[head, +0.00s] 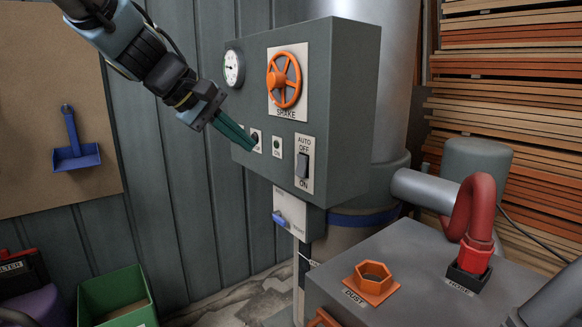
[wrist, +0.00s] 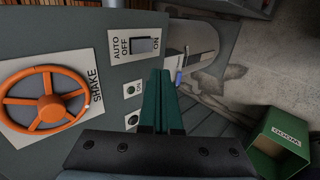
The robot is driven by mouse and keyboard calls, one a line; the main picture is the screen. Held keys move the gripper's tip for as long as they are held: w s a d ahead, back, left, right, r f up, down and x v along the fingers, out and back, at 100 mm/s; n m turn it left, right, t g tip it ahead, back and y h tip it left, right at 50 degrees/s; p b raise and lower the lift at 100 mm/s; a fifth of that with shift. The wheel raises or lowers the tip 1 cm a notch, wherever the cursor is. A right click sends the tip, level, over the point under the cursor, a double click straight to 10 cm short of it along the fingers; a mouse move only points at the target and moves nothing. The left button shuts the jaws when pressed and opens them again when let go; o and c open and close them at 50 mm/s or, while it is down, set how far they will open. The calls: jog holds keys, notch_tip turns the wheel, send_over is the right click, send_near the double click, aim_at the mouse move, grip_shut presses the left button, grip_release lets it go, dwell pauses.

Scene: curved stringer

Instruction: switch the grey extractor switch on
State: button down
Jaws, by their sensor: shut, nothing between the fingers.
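The grey extractor switch (head: 303,165) is a dark grey rocker on a pale plate marked AUTO, OFF and ON, at the lower right of the grey control box (head: 342,110). It also shows in the wrist view (wrist: 143,46), near the top. I cannot tell which way the rocker is tilted. My gripper (head: 252,146) has its green fingers shut and empty. In the head view their tips are left of the switch, by a small plate with a black button (head: 256,136). In the wrist view the fingers (wrist: 158,76) point toward the box's lower edge. Contact cannot be told.
An orange SHAKE wheel (head: 284,80) juts from the box above, beside a gauge (head: 233,68). A small green lamp plate (head: 276,146) sits left of the switch. A blue-handled lever box (head: 290,212) hangs below. A green bin (head: 116,297) stands on the floor.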

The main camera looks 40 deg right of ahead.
jog(key=shift+f, duration=0.1)
jog(key=p, duration=0.1)
send_near(299, 174)
notch_tip(299, 174, down, 3)
jog(key=shift+d+f+p, duration=0.25)
jog(key=shift+d+p, duration=0.3)
jog(key=shift+d, duration=0.55)
jog(key=shift+d+f+p, duration=0.25)
jog(key=shift+d+p, duration=0.25)
jog(key=shift+d, duration=0.6)
jog(key=shift+f, duration=0.1)
